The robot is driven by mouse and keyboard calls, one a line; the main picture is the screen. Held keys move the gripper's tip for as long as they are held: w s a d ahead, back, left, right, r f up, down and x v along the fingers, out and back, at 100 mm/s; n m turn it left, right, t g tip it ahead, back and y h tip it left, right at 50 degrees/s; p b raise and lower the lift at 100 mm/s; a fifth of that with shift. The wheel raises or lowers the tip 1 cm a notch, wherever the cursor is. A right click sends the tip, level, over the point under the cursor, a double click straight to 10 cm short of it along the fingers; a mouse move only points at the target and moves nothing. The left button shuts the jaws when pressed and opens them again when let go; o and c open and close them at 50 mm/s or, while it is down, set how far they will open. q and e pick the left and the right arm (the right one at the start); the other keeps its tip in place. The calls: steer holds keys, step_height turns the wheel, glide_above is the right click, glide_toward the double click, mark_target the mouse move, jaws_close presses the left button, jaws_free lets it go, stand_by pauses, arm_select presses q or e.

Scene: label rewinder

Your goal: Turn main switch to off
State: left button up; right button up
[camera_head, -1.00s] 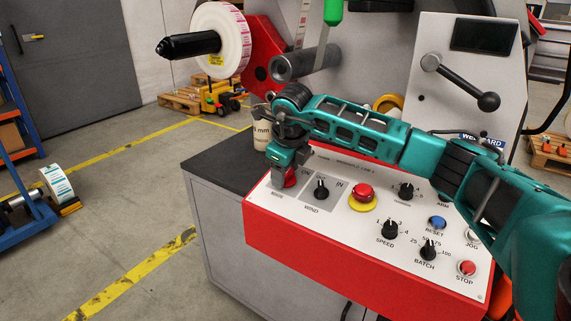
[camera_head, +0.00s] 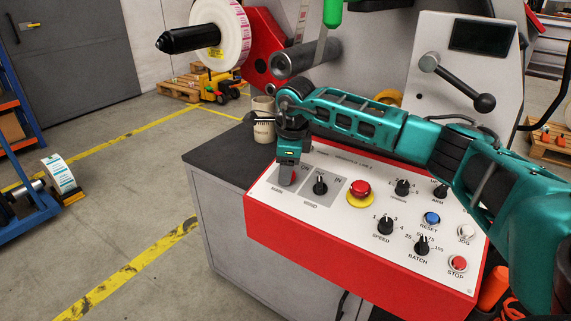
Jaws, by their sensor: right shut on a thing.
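My right gripper (camera_head: 288,166) reaches down from above onto the main switch at the far left of the control panel (camera_head: 337,208). My left gripper is not in view.
Right of the switch are the black wind knob (camera_head: 320,186) and the red emergency button (camera_head: 360,189) on a yellow ring. A mug (camera_head: 264,128) stands close behind my wrist on the dark cabinet top (camera_head: 217,157). Further right are several knobs and buttons.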

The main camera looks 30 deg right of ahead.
stand_by(0.3)
steer(key=o, duration=1)
steer(key=shift+o, duration=0.2)
steer(key=shift+r, duration=0.3)
steer(key=v, duration=0.6)
steer(key=shift+r+p, duration=0.1)
steer(key=shift+p, duration=0.2)
steer(key=shift+s+r, duration=0.15)
steer(key=shift+r, duration=0.2)
steer(key=shift+a, duration=0.15)
